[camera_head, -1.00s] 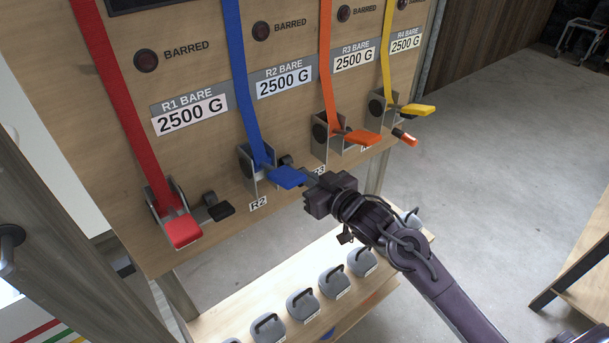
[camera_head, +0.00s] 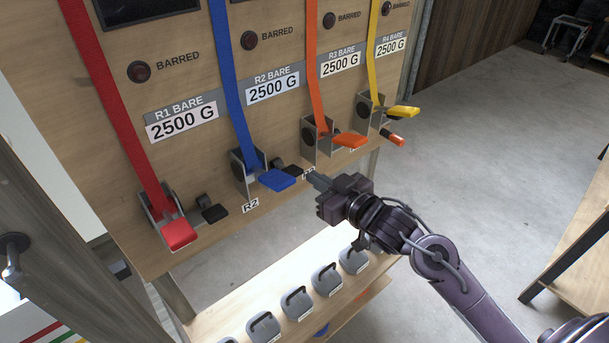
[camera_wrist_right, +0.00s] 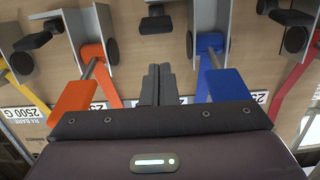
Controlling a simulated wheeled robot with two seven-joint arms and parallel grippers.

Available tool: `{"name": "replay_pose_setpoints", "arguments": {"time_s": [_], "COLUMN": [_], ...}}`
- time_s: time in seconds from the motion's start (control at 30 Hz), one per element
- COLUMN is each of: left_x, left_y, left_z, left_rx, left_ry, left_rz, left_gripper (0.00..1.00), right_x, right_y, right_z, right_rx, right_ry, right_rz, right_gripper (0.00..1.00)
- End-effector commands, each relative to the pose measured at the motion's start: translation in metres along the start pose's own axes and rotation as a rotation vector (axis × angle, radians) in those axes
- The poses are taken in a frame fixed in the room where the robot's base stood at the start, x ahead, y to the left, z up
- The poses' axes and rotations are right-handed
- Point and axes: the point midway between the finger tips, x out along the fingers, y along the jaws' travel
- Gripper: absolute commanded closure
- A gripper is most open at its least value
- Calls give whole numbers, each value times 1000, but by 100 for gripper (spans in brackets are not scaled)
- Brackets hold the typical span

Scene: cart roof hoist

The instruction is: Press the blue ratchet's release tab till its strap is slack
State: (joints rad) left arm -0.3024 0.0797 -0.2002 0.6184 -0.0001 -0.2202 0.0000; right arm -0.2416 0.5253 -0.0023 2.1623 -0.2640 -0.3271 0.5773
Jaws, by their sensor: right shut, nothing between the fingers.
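The blue ratchet (camera_head: 243,181) is on the wooden board, with its blue strap (camera_head: 229,85) running straight up from it. Its blue handle (camera_head: 277,180) sticks out toward me; it also shows in the wrist view (camera_wrist_right: 222,84). Its black release tab (camera_head: 288,169) is just right of the bracket; in the wrist view the tab (camera_wrist_right: 155,24) lies beyond my fingertips. My right gripper (camera_head: 312,179) is shut and empty, its fingertips right of the tab; the wrist view shows a gap between the fingers (camera_wrist_right: 158,72) and the tab. My left gripper is not in view.
The red ratchet (camera_head: 178,233) is left of the blue one; the orange (camera_head: 348,140) and yellow (camera_head: 403,112) ratchets are to the right. Several grey weights (camera_head: 297,302) stand on a lower shelf. Open floor (camera_head: 470,150) lies to the right.

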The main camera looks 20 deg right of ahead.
Motion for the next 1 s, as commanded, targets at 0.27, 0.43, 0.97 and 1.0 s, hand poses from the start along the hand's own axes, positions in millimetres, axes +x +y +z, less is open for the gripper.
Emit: {"name": "replay_pose_setpoints", "arguments": {"time_s": [0.27, 0.43, 0.97, 1.0], "left_x": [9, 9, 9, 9], "left_y": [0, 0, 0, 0], "left_z": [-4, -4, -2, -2], "left_rx": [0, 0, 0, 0], "left_ry": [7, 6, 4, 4], "left_rz": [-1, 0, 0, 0], "left_gripper": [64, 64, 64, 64], "right_x": [-32, -36, -35, -35], "right_y": [0, -1, -1, -1], "right_z": [1, -1, -1, -1], "right_rx": [-2, -1, -1, -1], "right_ry": [-1, 0, 0, 0], "right_rz": [-1, -2, -1, -1], "right_gripper": [100, 100, 100, 100]}}
